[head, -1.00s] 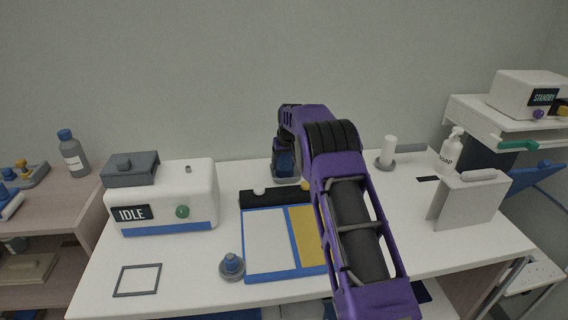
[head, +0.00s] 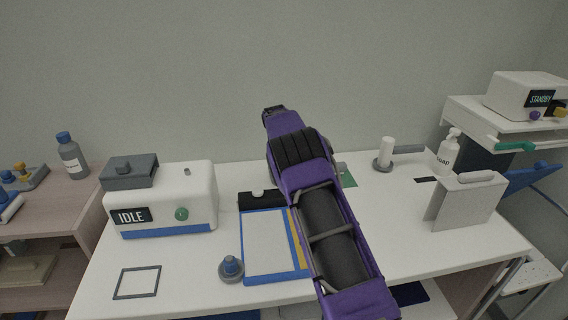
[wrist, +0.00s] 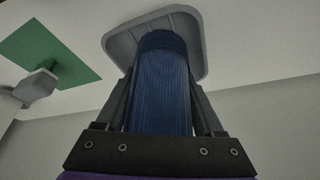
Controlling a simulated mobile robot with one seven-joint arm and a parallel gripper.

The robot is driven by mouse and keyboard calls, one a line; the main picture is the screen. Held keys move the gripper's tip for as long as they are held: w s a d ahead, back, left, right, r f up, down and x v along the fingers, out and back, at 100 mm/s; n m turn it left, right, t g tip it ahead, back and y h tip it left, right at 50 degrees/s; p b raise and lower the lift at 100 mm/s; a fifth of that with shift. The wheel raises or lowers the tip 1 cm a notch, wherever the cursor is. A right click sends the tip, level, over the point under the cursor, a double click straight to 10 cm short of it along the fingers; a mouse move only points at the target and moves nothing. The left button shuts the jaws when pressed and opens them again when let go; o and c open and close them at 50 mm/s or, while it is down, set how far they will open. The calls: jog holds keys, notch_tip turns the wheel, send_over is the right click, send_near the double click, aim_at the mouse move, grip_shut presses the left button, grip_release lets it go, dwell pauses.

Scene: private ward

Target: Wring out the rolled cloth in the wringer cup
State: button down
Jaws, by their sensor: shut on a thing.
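My gripper (wrist: 162,82) is shut on a dark blue ribbed roll, the rolled cloth (wrist: 162,95), in the wrist view. A finger lies along each side of the roll. The far end of the roll overlaps a grey dish with rounded corners (wrist: 192,22); I cannot tell whether they touch. In the head view my arm hides the gripper, the cloth and the dish. I cannot make out the wringer cup for certain. A white post on a round grey base (head: 386,152) stands at the back right.
A green patch (head: 347,174) shows just right of my arm, also in the wrist view (wrist: 50,52). A white machine reading IDLE (head: 190,195) stands left. A blue-edged board (head: 268,278), a blue-topped knob (head: 231,268), a soap bottle (head: 447,152) and a white upright panel (head: 467,205) are around.

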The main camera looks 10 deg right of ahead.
jog(key=shift+s+d+f, duration=0.2)
jog(key=shift+d+f, duration=0.05)
jog(key=shift+f, duration=0.15)
jog(key=n+y+b, duration=0.1)
jog(key=n, duration=0.1)
jog(key=shift+n, duration=0.4)
jog(key=shift+a+n+y, duration=0.3)
jog(key=shift+n+y, duration=0.2)
jog(key=shift+n, duration=0.7)
jog(key=shift+r, duration=0.1)
notch_tip(320, 180, up, 5)
jog(key=p, duration=0.3)
jog(key=shift+w+a+r, duration=0.1)
jog(key=shift+w+r, duration=0.05)
jog(key=shift+r, duration=0.2)
